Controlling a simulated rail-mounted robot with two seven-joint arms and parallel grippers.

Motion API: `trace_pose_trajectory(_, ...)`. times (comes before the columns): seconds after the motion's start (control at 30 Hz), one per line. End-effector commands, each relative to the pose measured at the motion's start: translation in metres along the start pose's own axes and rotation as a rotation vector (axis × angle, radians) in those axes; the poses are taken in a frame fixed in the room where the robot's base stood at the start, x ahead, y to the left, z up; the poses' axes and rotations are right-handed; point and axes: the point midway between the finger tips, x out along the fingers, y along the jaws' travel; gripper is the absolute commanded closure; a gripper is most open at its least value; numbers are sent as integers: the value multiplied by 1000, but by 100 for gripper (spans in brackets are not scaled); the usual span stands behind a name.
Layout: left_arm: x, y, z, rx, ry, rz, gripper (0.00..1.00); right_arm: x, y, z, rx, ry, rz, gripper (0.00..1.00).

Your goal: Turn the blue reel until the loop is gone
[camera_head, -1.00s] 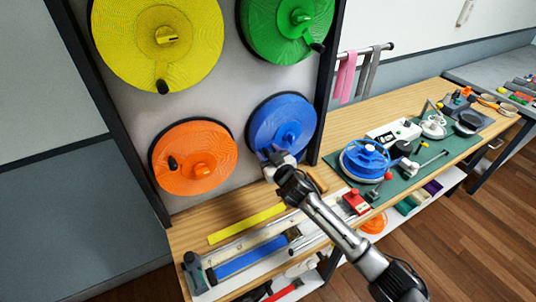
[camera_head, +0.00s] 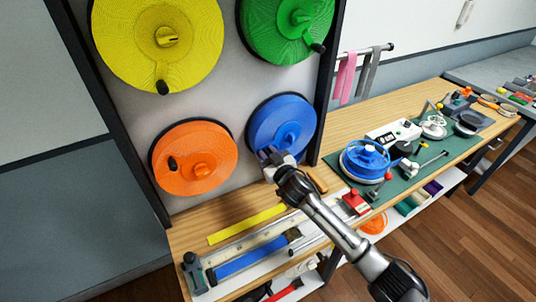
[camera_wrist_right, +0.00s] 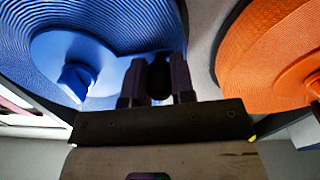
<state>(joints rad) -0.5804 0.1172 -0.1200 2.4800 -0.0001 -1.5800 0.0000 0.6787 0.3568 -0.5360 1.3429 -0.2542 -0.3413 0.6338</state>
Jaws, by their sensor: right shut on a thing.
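The blue reel (camera_head: 278,124) is mounted low on the right of the grey wall panel and fills the upper left of the right wrist view (camera_wrist_right: 130,25). My right gripper (camera_head: 267,154) is at the reel's lower left edge. In the right wrist view its fingers (camera_wrist_right: 159,80) are shut on a dark crank knob (camera_wrist_right: 160,76) in front of the reel. The gripper partly covers the knob and the reel's lower rim. A flat blue strip (camera_head: 250,259) lies on the bench below; I cannot make out a loop. My left gripper is not in view.
An orange reel (camera_head: 213,171) is close on the left, with yellow (camera_head: 125,50) and green (camera_head: 270,30) reels above. A yellow strip (camera_head: 246,224) lies on the bench below. A green mat (camera_head: 432,160) with several tools is to the right.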

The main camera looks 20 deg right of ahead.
Motion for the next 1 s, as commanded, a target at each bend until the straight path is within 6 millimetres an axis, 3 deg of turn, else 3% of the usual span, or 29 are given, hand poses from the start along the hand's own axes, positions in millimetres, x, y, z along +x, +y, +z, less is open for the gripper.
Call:
trace_pose_trajectory(0.37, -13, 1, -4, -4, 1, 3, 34, 0, 0, -11, 75, 0, 0, 100)
trace_pose_trajectory(1.0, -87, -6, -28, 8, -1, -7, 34, 0, 19, -62, 641, -1, 1, 100)
